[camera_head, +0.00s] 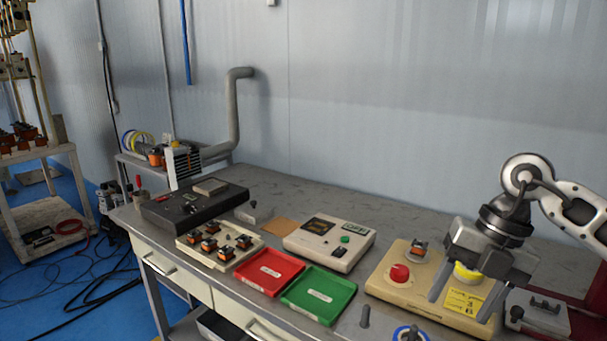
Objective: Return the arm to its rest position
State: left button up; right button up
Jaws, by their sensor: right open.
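My right arm comes in from the right edge. Its gripper (463,300) points down over the right part of a beige box (400,290). The fingers are spread apart with no part visible between them. Behind and between them show a yellow round piece and a yellow label (461,301) on the box. I cannot tell whether the fingertips touch the box. The box also bears a red button (399,273) and a small orange-and-black coil part (419,247). My left gripper is not in view.
A grey workbench (300,195) carries a red tray (268,270), a green tray (318,295), a white meter box (329,241), a pale tray with several coil parts (187,243) and a black device (195,205). A grey fixture (540,315) stands right of the gripper. The bench's back strip is clear.

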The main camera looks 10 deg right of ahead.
jog(key=s+a+m+t+y, duration=0.1)
jog(key=s+a+y, duration=0.1)
jog(key=a+y, duration=0.8)
jog(key=s+a+y, duration=0.3)
jog(key=a+y, duration=0.3)
jog(key=a, duration=0.7)
jog(key=w+d+f+m+t+h, duration=0.1)
jog(key=d+f+m+t+h, duration=0.3)
jog(key=f+m+t+h, duration=0.5)
jog(key=w+d+f+m+t+h, duration=0.25)
jog(key=m+t, duration=0.45)
jog(key=m, duration=0.6)
jog(key=s+d+f+m+g+h, duration=0.1)
jog(key=s+f+m+g+h, duration=0.1)
jog(key=s+f, duration=0.4)
jog(key=s+d+f+m+g+h, duration=0.2)
jog(key=s+f, duration=0.4)
jog(key=f, duration=0.3)
jog(key=shift+d+f+m+g+h, duration=0.3)
jog(key=shift+m+g, duration=0.3)
jog(key=shift+g, duration=0.5)
